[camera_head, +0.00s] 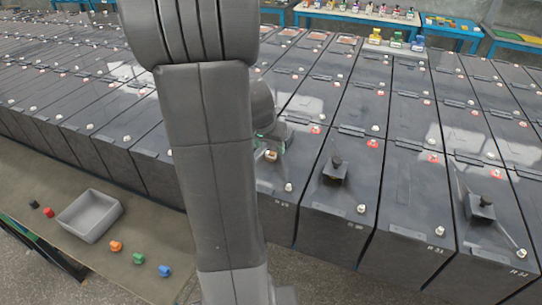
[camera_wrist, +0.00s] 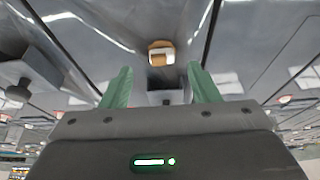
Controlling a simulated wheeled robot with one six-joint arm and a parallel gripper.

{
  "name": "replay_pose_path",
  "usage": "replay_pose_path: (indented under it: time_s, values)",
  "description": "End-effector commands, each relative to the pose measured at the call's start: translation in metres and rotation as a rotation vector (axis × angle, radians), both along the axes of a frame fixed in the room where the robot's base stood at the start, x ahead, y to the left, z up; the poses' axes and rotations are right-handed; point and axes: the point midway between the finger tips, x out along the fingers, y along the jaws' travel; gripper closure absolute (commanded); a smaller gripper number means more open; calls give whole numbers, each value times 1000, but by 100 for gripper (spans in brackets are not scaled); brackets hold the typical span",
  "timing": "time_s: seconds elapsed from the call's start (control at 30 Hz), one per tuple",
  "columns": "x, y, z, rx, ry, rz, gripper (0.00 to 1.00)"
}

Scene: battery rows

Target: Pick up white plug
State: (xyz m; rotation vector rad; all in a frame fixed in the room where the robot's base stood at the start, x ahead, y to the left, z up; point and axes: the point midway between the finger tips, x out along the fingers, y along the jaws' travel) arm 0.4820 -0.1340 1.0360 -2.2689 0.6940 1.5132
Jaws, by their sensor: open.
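A small plug with a white face and an orange-tan body (camera_wrist: 161,53) is in the wrist view, just beyond and between my fingertips. It also shows in the head view (camera_head: 271,156) on a battery top just right of my arm. My gripper (camera_wrist: 160,68) is open, with its two green fingers on either side of the line to the plug and apart from it. In the head view my arm hides most of the gripper. Several white caps, such as one (camera_head: 361,209), sit on the other batteries; I cannot tell which is the task's plug.
Rows of dark batteries (camera_head: 408,190) fill the floor. Black knobbed fittings (camera_head: 335,170) (camera_head: 481,208) stand on nearby batteries. A bench at left holds a grey tray (camera_head: 90,216), with black, red, orange, green and blue plugs (camera_head: 165,271) beside it. Blue tables stand at the back.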

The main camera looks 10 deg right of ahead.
Motion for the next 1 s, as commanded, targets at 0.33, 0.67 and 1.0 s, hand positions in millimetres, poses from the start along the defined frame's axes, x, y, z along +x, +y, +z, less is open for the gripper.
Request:
replay_pose_path:
  time_s: [0.33, 0.67, 1.0]
  values:
    - [12, -6, -34, 0, 3, -1, 45]
    - [13, -7, -35, 0, 1, 0, 55]
    - [13, -7, -35, 0, 0, 0, 91]
